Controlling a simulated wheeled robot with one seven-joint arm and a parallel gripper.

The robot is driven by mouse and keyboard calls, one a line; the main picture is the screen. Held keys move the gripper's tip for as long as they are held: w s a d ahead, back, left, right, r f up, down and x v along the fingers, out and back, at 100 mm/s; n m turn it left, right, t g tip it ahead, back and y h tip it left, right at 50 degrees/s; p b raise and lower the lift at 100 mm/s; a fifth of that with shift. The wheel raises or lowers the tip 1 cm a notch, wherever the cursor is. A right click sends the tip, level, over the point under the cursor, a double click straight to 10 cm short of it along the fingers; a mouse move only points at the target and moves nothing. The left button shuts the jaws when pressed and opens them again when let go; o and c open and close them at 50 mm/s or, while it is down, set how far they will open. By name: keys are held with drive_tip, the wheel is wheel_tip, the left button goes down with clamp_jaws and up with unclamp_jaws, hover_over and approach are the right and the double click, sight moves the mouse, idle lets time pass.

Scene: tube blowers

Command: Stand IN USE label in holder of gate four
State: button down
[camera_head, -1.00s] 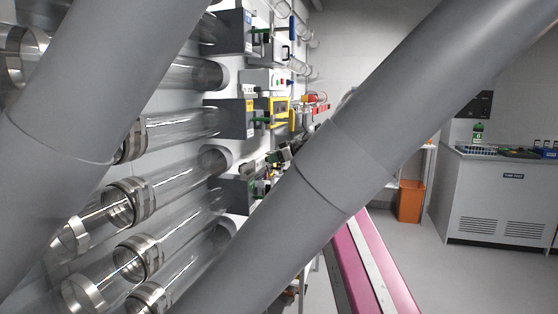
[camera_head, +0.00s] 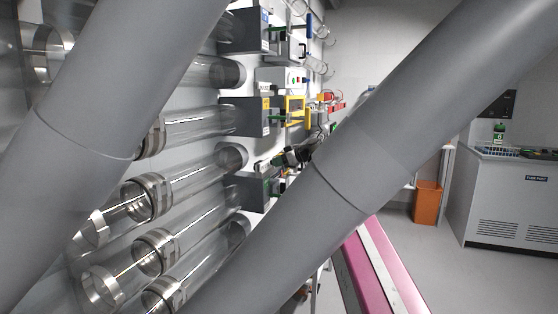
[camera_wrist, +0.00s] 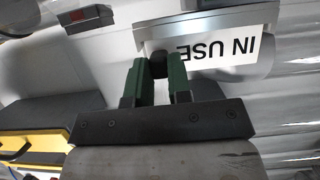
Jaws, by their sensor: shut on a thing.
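The IN USE label (camera_wrist: 222,58) is a white card with black lettering that reads upside down in the wrist view. My gripper (camera_wrist: 158,65) has two green fingers shut on a small dark piece at the card's edge, which looks like its grip. A pale grey bracket (camera_wrist: 205,22) lies along the card's far edge and looks like a holder. I cannot tell whether the card is inside it or in front of it. In the head view my gripper (camera_head: 290,158) is a small dark shape by the wall units; the label cannot be made out there.
Clear tubes with metal collars (camera_head: 155,195) run along the left wall. Grey boxes (camera_head: 243,116) and a yellow frame (camera_head: 294,108) stand close around the gripper. A pink-edged rail (camera_head: 378,265) runs below. An orange bin (camera_head: 427,203) and grey cabinet (camera_head: 515,200) stand right.

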drive_tip(key=shift+f, duration=0.3)
idle(0.7)
drive_tip(key=c, duration=1)
unclamp_jaws()
drive_tip(key=v, duration=1)
drive_tip(key=shift+s+d+r, duration=0.1)
drive_tip(key=shift+s+d, duration=0.1)
drive_tip(key=shift+d, duration=0.15)
